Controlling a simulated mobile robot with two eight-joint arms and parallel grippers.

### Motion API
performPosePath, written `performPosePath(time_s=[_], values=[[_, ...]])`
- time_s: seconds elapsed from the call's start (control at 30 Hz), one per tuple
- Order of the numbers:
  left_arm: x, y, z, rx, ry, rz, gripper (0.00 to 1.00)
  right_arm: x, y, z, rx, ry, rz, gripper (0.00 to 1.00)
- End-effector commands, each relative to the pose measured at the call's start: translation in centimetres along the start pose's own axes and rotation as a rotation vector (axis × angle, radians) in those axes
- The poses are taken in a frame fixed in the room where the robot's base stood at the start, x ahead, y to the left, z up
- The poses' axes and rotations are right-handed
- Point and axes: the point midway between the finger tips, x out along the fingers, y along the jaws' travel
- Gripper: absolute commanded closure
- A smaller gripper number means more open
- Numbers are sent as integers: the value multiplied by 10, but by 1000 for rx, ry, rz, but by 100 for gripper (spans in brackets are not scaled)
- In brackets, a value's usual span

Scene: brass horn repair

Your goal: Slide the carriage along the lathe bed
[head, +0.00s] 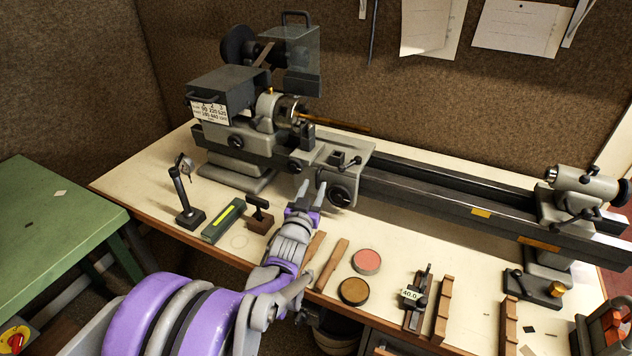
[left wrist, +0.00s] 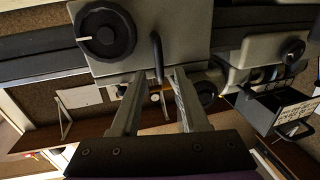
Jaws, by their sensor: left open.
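The grey carriage (head: 352,160) sits on the dark lathe bed (head: 430,187), just right of the headstock (head: 232,130). Its front apron has a black handwheel (head: 340,195). In the left wrist view the carriage (left wrist: 190,30) fills the top middle, with its handwheel (left wrist: 105,33) at left and a thin dark lever (left wrist: 157,57) hanging down. My left gripper (head: 312,186) is open in front of the apron, left of the handwheel. In the left wrist view the lever's end shows between the fingertips (left wrist: 157,76); I cannot tell whether they touch it. My right gripper is out of view.
The tailstock (head: 575,205) stands at the bed's right end, with open bed between it and the carriage. Round tins (head: 366,261) and wooden blocks (head: 442,308) lie along the bench front.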

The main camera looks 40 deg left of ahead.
Motion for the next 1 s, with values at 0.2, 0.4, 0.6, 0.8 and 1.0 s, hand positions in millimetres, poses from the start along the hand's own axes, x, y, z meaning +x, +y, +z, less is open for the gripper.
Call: performPosePath(time_s=[0.2, 0.4, 0.6, 0.8, 1.0], values=[[26, 0, 0, 0, -1, 0, 55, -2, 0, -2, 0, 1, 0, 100], [31, 0, 0, 0, -1, 0, 55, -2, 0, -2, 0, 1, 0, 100], [30, 0, 0, 0, -1, 0, 63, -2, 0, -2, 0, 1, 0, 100], [30, 0, 0, 0, -1, 0, 99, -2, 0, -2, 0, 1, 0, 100], [30, 0, 0, 0, -1, 0, 100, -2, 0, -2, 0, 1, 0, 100]])
